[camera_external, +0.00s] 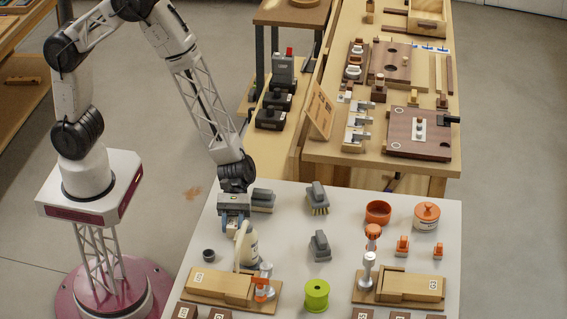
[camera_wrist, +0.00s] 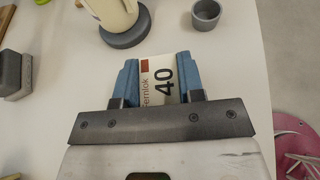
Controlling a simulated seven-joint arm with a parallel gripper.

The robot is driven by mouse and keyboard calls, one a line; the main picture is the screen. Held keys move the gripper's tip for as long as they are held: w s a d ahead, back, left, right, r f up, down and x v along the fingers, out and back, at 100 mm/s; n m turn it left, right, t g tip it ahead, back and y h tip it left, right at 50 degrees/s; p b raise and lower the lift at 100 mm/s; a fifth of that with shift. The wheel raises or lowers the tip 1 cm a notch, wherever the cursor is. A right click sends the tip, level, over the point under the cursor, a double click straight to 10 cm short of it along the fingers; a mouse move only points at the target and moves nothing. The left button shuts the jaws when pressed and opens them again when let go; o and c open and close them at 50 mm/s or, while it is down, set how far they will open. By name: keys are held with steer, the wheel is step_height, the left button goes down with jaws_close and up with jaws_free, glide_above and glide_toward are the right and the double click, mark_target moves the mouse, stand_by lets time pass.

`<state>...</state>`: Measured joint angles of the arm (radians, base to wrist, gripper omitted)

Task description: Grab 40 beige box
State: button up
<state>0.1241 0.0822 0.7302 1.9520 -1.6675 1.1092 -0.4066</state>
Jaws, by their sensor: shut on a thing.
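The beige box (camera_wrist: 147,92) shows in the wrist view as a narrow cream face with a brown-red patch, the word "Fernlok" and a large "40". It sits between the two blue fingers of my gripper (camera_wrist: 157,78), which is shut on it. Much of the box is hidden by the fingers and the gripper body. In the external view my gripper (camera_external: 235,226) points down over the left part of the white table. There the box is hard to tell apart from the cream jug beside the fingers. I cannot tell whether the box touches the table.
A cream jug (camera_wrist: 113,12) on a dark round base (camera_wrist: 125,32) stands just beyond the fingers. A small grey cup (camera_wrist: 206,14) is close by. A grey block (camera_external: 263,200) lies behind my gripper. A wooden box (camera_external: 215,285) is in front. A green spool (camera_external: 316,295) stands right.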

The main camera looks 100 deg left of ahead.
mark_target(232, 223)
steer(key=shift+r, duration=4.35)
